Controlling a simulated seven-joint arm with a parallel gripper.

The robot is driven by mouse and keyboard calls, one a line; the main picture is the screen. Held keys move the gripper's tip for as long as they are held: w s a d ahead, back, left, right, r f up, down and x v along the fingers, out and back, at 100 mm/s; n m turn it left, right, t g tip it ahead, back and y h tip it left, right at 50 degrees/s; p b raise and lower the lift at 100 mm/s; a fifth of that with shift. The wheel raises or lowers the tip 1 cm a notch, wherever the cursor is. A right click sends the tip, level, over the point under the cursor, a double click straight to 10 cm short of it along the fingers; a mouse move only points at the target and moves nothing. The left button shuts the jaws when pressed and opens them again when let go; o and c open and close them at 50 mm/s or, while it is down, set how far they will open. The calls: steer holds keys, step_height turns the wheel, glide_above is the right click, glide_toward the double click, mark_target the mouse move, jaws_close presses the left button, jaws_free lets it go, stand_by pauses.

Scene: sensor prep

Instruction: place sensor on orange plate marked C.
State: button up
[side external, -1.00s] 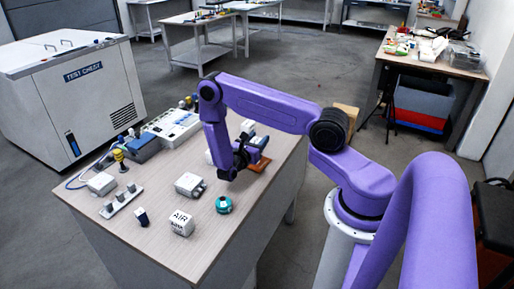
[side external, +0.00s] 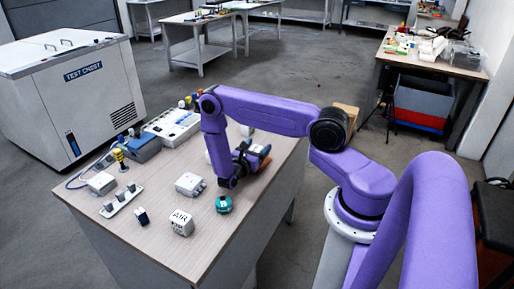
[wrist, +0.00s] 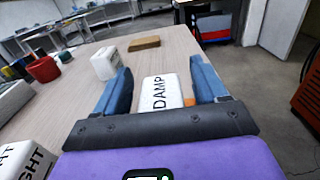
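My gripper (wrist: 160,92) shows two blue fingers spread apart in the wrist view. A white block marked DAMP (wrist: 160,90) lies between and just ahead of them, with a gap at the left finger. A small orange patch (wrist: 190,102) shows between this block and the right finger; I cannot tell what it belongs to. In the side view my gripper (side external: 228,183) is low over the table, just behind a teal round piece (side external: 223,205). An orange-brown edge (side external: 266,161) shows beside the gripper, partly hidden. No letter C is readable.
A white cube marked AIR (side external: 181,223) stands near the table's front. A white block marked LIGHT (wrist: 28,160) is at the left in the wrist view. Farther off are a white block (wrist: 104,63), a red cup (wrist: 43,69) and a flat brown block (wrist: 144,43).

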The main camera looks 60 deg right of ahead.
steer(key=shift+a+r, duration=0.15)
steer(key=a, duration=0.6)
steer(key=shift+a, duration=0.35)
steer(key=shift+a+r, duration=0.3)
steer(key=shift+a, duration=0.15)
steer(key=s+a+r+m+g+y, duration=0.1)
steer(key=s+a+r+m+y, duration=0.25)
steer(key=a+r, duration=0.25)
steer(key=s+a+r+m+y, duration=0.2)
steer(key=a+r+y, duration=0.2)
steer(key=a+r, duration=0.2)
steer(key=s+a+r+y, duration=0.4)
steer(key=s+y, duration=0.1)
steer(key=s, duration=0.3)
steer(key=s+a+r+t+y, duration=0.1)
steer(key=s+a+r+y, duration=0.3)
steer(key=s, duration=0.5)
steer(key=shift+s+a+y, duration=0.2)
steer(key=shift+a+y, duration=0.55)
steer(key=shift+y, duration=0.2)
